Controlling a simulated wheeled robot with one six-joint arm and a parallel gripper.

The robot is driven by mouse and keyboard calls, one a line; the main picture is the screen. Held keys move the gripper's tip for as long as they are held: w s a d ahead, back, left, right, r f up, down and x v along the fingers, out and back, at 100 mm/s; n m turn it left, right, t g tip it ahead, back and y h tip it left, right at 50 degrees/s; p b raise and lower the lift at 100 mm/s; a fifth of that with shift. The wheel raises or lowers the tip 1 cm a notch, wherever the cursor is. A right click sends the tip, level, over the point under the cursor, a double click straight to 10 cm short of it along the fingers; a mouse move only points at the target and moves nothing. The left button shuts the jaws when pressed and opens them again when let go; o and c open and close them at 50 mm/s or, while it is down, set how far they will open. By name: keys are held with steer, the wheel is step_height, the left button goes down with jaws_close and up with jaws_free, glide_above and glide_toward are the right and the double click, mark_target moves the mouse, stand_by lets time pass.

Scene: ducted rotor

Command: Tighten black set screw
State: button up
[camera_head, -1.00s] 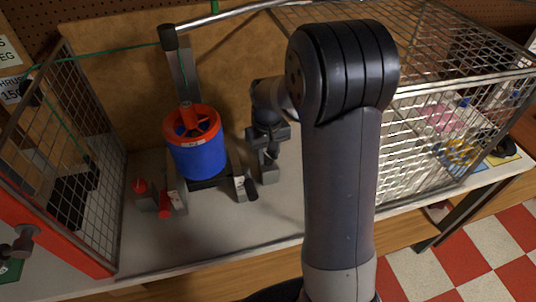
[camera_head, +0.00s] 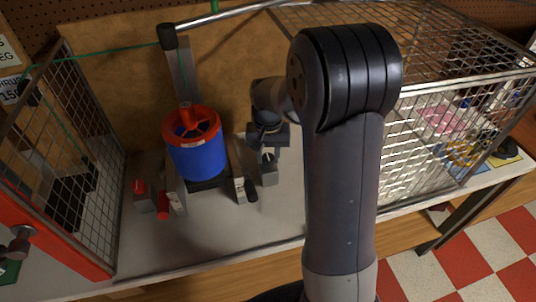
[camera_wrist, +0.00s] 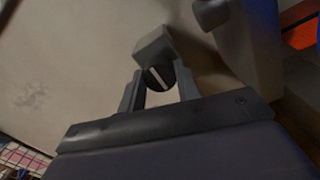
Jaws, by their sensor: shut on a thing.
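The black set screw (camera_wrist: 158,78) shows in the wrist view as a dark round head with a pale line across it, against a small grey block (camera_wrist: 153,46). My gripper (camera_wrist: 160,86) has one finger on each side of the head and is shut on it. In the head view my gripper (camera_head: 267,152) points down at the same grey block (camera_head: 269,175), right of the ducted rotor; the screw is hard to make out there. The rotor has a blue drum (camera_head: 200,158) with a red rim (camera_head: 191,122).
Red-knobbed parts (camera_head: 163,208) stand left of the rotor, and a black handle (camera_head: 251,194) is at its right front. Wire mesh panels stand left (camera_head: 85,150) and right (camera_head: 430,150). The bench front (camera_head: 220,232) is clear.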

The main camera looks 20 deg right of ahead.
steer(key=o, duration=1)
steer(key=shift+c, duration=0.2)
